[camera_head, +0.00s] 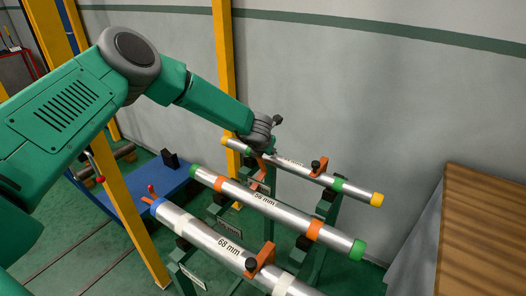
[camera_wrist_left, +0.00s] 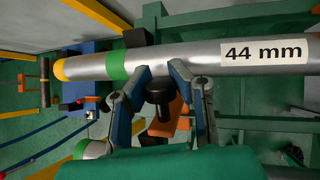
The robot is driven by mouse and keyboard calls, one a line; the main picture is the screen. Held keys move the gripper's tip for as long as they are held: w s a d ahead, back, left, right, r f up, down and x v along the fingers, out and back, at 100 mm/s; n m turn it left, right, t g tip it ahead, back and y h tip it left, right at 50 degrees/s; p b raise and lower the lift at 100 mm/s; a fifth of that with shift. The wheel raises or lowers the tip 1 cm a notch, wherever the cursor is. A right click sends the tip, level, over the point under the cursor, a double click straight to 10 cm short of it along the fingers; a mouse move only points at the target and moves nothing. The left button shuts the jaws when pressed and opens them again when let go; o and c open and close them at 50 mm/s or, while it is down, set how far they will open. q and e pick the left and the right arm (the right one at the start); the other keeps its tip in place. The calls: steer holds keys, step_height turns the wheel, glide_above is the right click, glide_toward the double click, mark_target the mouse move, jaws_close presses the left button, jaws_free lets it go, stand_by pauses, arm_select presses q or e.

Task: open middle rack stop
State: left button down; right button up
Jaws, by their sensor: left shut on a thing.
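My left gripper (camera_head: 264,150) is at the left part of the back pipe (camera_head: 300,173). In the left wrist view its fingers (camera_wrist_left: 160,75) are closed in around the black knob (camera_wrist_left: 159,93) of an orange rack stop (camera_wrist_left: 182,118), beside the 44 mm pipe (camera_wrist_left: 200,57). In the head view this stop is mostly hidden by the gripper and wrist. The middle pipe (camera_head: 285,214), with orange bands and green ends, lies in front of it. Another orange stop with a black knob (camera_head: 319,167) stands at the back pipe's right part. My right gripper is not in view.
The front pipe, marked 68 mm (camera_head: 205,234), has an orange stop (camera_head: 262,258) with a black knob. Yellow posts (camera_head: 222,60) stand behind and left of the racks. A blue bench (camera_head: 170,185) is at left and a wooden surface (camera_head: 485,230) at right.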

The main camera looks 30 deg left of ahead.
arm_select(q)
steer(key=shift+w+d+r, duration=0.1)
steer(key=shift+w, duration=0.55)
steer(key=c, duration=1.4)
jaws_free()
steer(key=shift+o, duration=0.5)
steer(key=shift+d, duration=0.1)
steer(key=shift+s, duration=0.25)
steer(key=v, duration=1.1)
steer(key=shift+r, duration=0.2)
steer(key=shift+s, duration=0.1)
